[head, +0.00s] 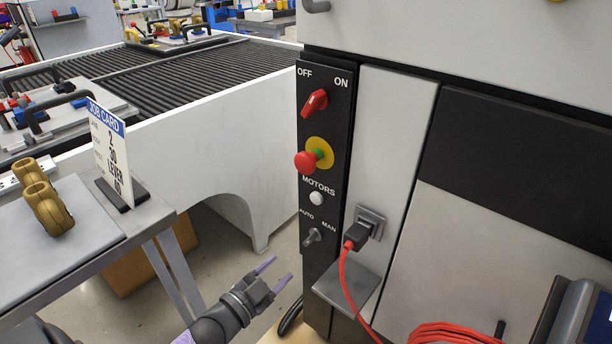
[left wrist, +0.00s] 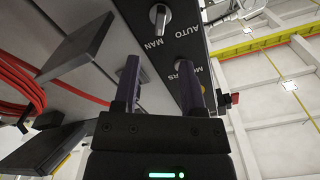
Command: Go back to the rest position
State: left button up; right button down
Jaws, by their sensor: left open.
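My left gripper (head: 277,275) is open, with nothing between its two purple fingers. In the head view it is low in the middle, in front of and below the black control panel (head: 325,265). In the left wrist view its fingers (left wrist: 162,85) point toward the panel's AUTO/MAN switch (left wrist: 160,17) and the MOTORS label, apart from them as far as I can tell. My right gripper is not in view.
A black plug (head: 357,236) with a red cable sits in the socket, above a small grey shelf (head: 347,284). A job card (head: 108,150) and brass parts (head: 48,207) stand on the grey table at left. Open floor lies between table and cabinet.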

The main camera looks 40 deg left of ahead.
pick_arm(q)
jog(key=s+d+f+n+g+y+p, duration=0.2)
jog(key=s+d+f+n+g+p, duration=0.15)
jog(key=s+f+g, duration=1.15)
jog(key=s+d+f+g+p, duration=0.1)
jog(key=s+d+f, duration=0.1)
jog(key=s, duration=0.9)
jog(key=s+d+f+g+p, duration=0.1)
jog(key=s+f, duration=0.4)
jog(key=s, duration=0.7)
jog(key=shift+s+d+f+n+g, duration=0.15)
jog(key=shift+s+d+n+g, duration=0.25)
jog(key=shift+g, duration=0.4)
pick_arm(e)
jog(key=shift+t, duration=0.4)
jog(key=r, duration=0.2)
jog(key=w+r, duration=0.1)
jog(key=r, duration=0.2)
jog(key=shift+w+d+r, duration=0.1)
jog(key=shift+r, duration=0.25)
pick_arm(q)
jog(key=shift+w, duration=0.15)
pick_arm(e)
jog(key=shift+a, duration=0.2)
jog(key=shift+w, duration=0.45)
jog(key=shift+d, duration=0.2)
